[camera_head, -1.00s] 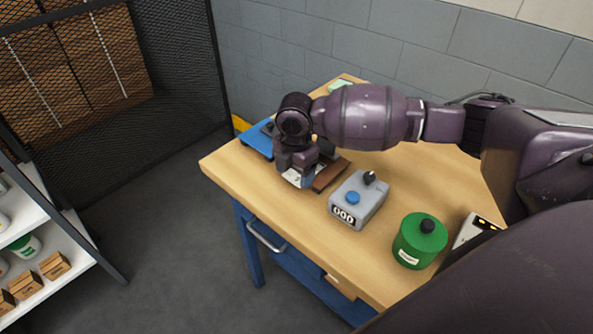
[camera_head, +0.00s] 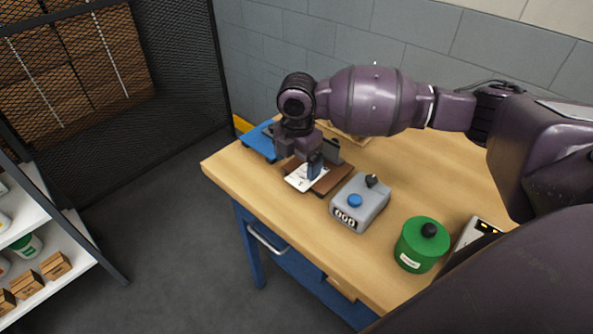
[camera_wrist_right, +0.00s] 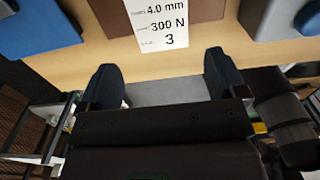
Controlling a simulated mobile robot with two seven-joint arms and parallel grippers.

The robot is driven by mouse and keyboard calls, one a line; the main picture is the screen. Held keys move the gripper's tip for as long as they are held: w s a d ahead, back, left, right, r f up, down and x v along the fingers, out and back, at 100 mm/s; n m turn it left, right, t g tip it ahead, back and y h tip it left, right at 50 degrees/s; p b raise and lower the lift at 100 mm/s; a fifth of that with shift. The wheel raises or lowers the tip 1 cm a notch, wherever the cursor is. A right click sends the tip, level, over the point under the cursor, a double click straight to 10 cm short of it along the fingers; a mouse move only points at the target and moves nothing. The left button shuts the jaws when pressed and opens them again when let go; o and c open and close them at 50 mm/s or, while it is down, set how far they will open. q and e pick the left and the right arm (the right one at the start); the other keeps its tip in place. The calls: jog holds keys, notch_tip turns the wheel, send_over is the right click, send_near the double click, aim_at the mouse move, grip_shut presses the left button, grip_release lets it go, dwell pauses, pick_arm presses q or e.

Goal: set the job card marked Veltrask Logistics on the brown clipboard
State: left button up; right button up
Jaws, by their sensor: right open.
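The brown clipboard (camera_head: 335,178) lies on the workbench, and its brown board also shows at the top of the right wrist view (camera_wrist_right: 112,14). A white job card (camera_head: 303,181) lies partly on it, its near end past the clipboard's edge. In the right wrist view the card (camera_wrist_right: 166,24) reads "4.0 mm", "300 N" and "3"; a company name cannot be read. My right gripper (camera_head: 301,168) is open and empty just above the card, its fingers (camera_wrist_right: 162,78) apart from it. My left gripper is not in view.
A blue clipboard (camera_head: 258,140) lies to the left. A grey counter box (camera_head: 360,203) with a blue button stands close on the right. A green canister (camera_head: 422,245) stands further right. The bench front edge is close to the card.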

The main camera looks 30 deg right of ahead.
aim_at(297, 180)
notch_tip(297, 180, up, 7)
jog(key=shift+p, duration=0.35)
jog(key=shift+w+r, duration=0.1)
dwell(0.4)
